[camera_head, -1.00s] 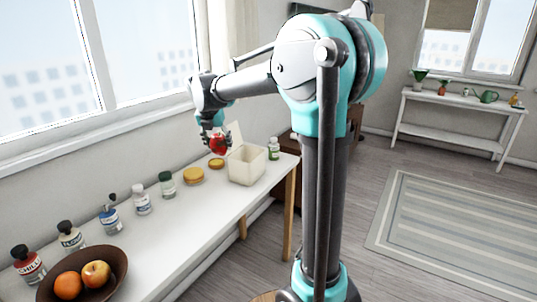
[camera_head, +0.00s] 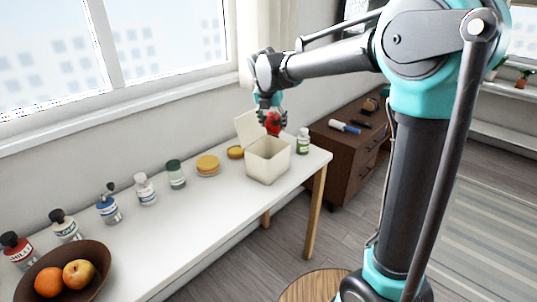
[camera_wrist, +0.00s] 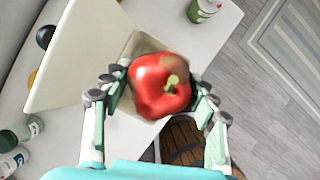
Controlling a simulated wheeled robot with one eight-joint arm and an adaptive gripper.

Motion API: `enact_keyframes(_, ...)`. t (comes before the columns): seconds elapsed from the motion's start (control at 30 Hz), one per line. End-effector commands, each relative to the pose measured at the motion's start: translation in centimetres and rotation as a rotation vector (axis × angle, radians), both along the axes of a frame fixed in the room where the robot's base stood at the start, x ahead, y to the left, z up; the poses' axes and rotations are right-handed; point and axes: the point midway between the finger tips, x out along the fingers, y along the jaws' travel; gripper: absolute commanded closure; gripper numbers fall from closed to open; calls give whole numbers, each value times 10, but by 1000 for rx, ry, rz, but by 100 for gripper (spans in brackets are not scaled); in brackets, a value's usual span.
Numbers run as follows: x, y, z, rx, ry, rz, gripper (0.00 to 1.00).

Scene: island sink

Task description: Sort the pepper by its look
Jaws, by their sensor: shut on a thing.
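A red pepper (camera_wrist: 155,88) with a green stem is held between the fingers of my gripper (camera_wrist: 158,95). A brownish, dull patch shows on its upper right side in the wrist view. In the head view, my gripper (camera_head: 270,108) holds the pepper (camera_head: 273,123) just above a cream box (camera_head: 267,162) with its lid (camera_head: 249,127) raised. In the wrist view the box's opening (camera_wrist: 143,44) lies behind the pepper, which hides much of it. A shallow brown bowl (camera_head: 98,258) at the table's front left holds an orange and an apple.
Several bottles and jars line the white table's window side, including a green-lidded jar (camera_head: 175,174) and a yellow-lidded jar (camera_head: 207,165). A small green-labelled bottle (camera_head: 303,141) stands right of the box. A dark cabinet (camera_head: 345,160) is beyond. The table's front middle is clear.

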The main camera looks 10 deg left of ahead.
Motion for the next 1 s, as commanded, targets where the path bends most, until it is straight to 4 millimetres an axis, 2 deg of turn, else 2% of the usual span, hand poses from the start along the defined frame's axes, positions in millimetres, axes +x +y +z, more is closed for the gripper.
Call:
enact_keyframes(0.1, 0, 0, -14, 0, 0, 0, 75)
enact_keyframes(0.3, 0, 0, -30, 0, 0, 0, 75)
enact_keyframes(0.7, 0, 0, -35, 0, 0, 0, 75)
enact_keyframes(0.73, 0, 0, -35, 0, 0, 0, 38)
enact_keyframes(0.9, 0, 0, -35, 0, 0, 0, 18)
enact_keyframes(1.0, 0, 0, -35, 0, 0, -1, 18)
